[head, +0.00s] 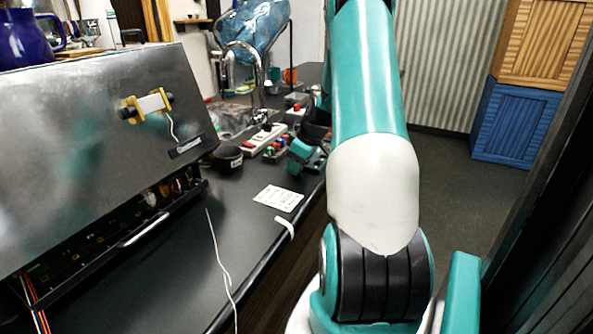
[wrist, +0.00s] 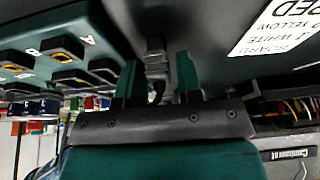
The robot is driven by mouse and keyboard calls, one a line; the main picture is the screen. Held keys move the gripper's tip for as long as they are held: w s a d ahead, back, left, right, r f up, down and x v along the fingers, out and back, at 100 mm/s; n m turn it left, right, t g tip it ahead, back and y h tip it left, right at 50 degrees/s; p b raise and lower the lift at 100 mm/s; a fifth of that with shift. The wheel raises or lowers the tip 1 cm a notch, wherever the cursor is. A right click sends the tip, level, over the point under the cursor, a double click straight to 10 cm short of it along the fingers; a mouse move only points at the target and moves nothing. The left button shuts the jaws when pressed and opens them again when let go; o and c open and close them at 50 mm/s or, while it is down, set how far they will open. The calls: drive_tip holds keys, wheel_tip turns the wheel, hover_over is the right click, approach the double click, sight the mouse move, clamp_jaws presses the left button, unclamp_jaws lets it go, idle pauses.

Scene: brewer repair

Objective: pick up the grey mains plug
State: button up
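The grey mains plug (wrist: 155,62) shows in the wrist view on the dark counter, between the two teal fingers of my gripper (wrist: 157,75). A gap shows on each side of it, so my gripper is open around it and not gripping it. A dark cord or part runs from the plug down towards the palm. In the head view my gripper (head: 303,153) is low at the counter's right edge, partly behind my arm. I cannot make out the plug in the head view.
A white power strip (head: 258,141) lies beside my gripper. A printed card (head: 278,198) and a black round object (head: 228,157) are nearby. The brewer (head: 90,150) stands left, with a white cable (head: 219,255) in front. A panel of lettered sockets (wrist: 60,60) is close in the wrist view.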

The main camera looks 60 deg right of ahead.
clamp_jaws()
drive_tip(key=shift+r, duration=0.15)
